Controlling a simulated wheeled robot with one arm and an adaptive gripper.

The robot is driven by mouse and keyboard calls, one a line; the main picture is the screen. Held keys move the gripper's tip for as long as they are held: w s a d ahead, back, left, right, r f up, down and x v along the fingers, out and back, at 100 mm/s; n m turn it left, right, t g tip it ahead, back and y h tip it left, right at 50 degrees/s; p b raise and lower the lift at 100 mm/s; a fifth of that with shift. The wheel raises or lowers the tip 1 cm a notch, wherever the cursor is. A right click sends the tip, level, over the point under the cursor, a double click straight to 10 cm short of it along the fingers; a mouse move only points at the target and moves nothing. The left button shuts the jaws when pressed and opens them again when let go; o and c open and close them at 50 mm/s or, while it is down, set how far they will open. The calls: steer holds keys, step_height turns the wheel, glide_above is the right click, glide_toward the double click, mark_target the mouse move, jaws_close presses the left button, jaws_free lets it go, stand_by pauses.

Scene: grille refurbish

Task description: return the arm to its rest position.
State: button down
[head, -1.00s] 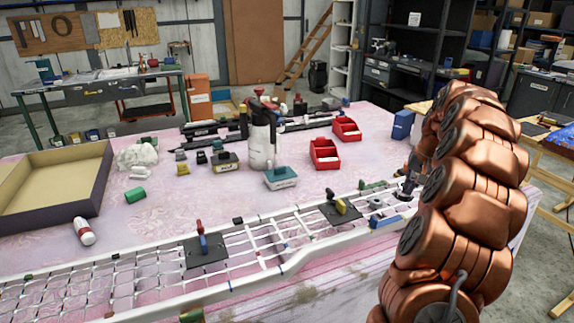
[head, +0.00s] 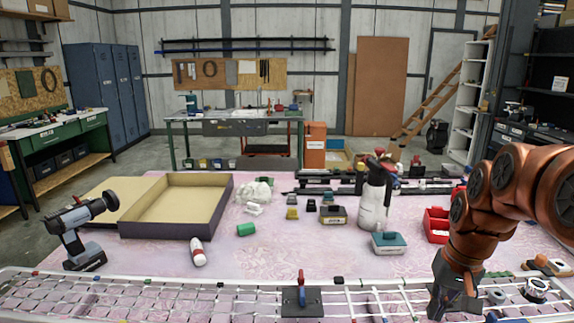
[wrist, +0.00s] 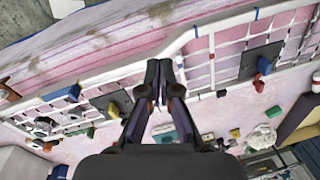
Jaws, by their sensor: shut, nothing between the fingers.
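My copper-coloured arm (head: 478,215) comes in from the right in the head view and bends downward. My gripper (head: 452,300) hangs over the right part of the white grille (head: 225,296) along the table's near edge. In the wrist view my gripper (wrist: 158,88) is shut and empty, its dark fingers together over the grille's frame (wrist: 125,75). I cannot tell from the frames how far above the grille the fingertips are.
The pink-covered table (head: 290,245) carries a cordless drill (head: 78,238), an open cardboard box (head: 175,232), a white spray bottle (head: 374,200), a red bin (head: 436,225) and a teal-topped block (head: 388,244). A dark plate with a red-handled clamp (head: 301,298) sits on the grille.

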steer(key=s+a+f+n, duration=0.1)
steer(key=s+a, duration=0.2)
steer(key=s, duration=0.4)
steer(key=s+a+f+n+g+p, duration=0.1)
steer(key=s+a, duration=0.3)
steer(key=s, duration=0.4)
steer(key=s+a+f+n+g+h, duration=0.1)
steer(key=s+a, duration=0.3)
steer(key=s, duration=0.4)
steer(key=shift+a+f+p, duration=0.15)
steer(key=shift+f+p, duration=0.15)
steer(key=shift+f, duration=0.35)
